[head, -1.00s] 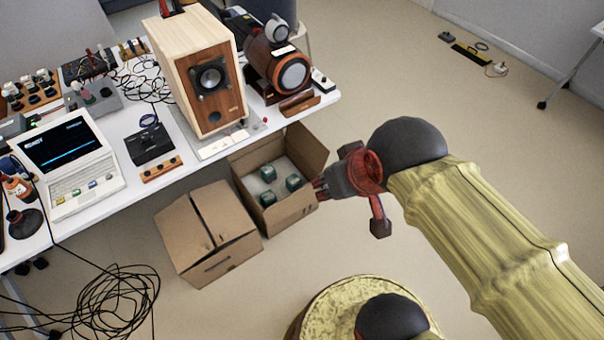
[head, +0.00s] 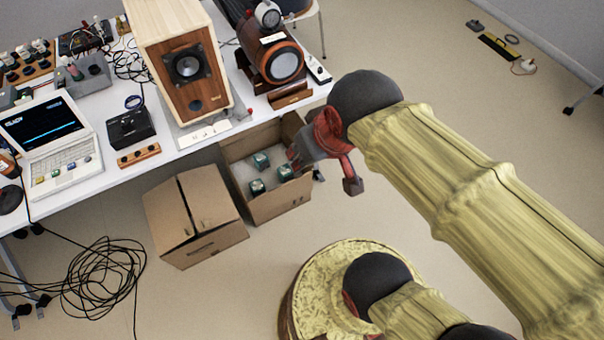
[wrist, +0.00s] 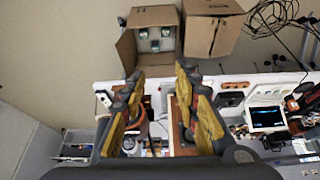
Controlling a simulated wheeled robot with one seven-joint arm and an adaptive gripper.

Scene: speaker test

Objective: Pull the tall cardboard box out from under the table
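Two cardboard boxes stand side by side on the floor at the table's front edge. The open box (head: 282,203) has its flaps up and holds several green-and-white items. The closed box (head: 197,222) is to its left, with its top flaps shut. I cannot tell for sure which is the tall one. The wrist view shows the open box (wrist: 127,52) and the closed box (wrist: 213,30) at the top. My gripper (head: 294,160) overlaps the open box's right side in the head view; contact is unclear. In the wrist view its fingers (wrist: 160,76) are spread with nothing between them.
The white table (head: 92,192) carries a wooden speaker (head: 160,58), a brown round device (head: 281,65), a laptop (head: 48,135) and small electronics. Tangled black cable (head: 95,275) lies on the floor at the left. The floor right of my arm is mostly clear.

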